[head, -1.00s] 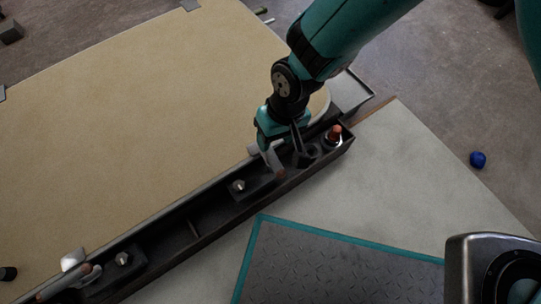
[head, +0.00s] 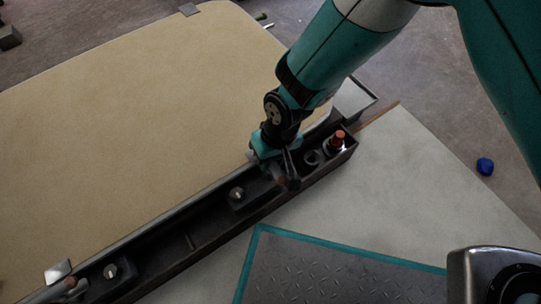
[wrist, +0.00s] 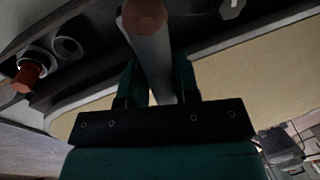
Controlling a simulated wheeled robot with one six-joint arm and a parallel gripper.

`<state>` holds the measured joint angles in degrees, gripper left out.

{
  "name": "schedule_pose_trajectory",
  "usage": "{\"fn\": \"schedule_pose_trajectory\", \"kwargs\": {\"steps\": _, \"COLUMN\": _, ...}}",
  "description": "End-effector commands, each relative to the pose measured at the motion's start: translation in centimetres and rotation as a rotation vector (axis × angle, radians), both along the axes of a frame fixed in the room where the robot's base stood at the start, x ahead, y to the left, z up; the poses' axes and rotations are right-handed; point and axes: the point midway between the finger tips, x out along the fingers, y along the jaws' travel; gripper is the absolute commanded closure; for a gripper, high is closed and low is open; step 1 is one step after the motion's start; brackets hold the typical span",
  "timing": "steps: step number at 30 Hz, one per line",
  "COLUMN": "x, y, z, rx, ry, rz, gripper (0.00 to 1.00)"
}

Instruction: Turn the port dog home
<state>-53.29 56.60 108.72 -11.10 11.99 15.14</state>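A dog with a grey bar handle and an orange-brown tip (wrist: 146,14) lies between the two fingers of my gripper (wrist: 160,85) in the wrist view. The bar fills the gap, and the fingers look shut on it. In the head view my gripper (head: 278,165) reaches down into the dark channel (head: 190,240) near its right end and hides most of this dog. A second dog (head: 60,272), with a pale plate and an orange-brown tip, sits at the channel's lower left end. Which of the two is the port dog is not marked.
An orange-capped post (head: 338,140) stands close right of my gripper and also shows in the wrist view (wrist: 28,76). Bolts (head: 237,194) sit along the channel. A large tan panel (head: 140,120) lies behind it, a teal-edged tread plate (head: 320,270) in front.

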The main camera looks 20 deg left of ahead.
Motion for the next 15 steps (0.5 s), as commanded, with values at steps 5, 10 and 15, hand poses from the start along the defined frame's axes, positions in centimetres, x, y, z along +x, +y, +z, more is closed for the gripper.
{"fn": "schedule_pose_trajectory", "kwargs": {"steps": 5, "x": -0.12, "y": 0.11, "z": 0.38, "rx": 0.002, "ry": 0.003, "rz": 0.026, "gripper": 0.94}}
{"fn": "schedule_pose_trajectory", "kwargs": {"steps": 10, "x": -0.2, "y": 0.15, "z": 0.58, "rx": 0.002, "ry": 0.004, "rz": 0.12, "gripper": 0.94}}
{"fn": "schedule_pose_trajectory", "kwargs": {"steps": 15, "x": -0.22, "y": 0.21, "z": 0.18, "rx": 0.004, "ry": 0.003, "rz": 0.171, "gripper": 0.94}}
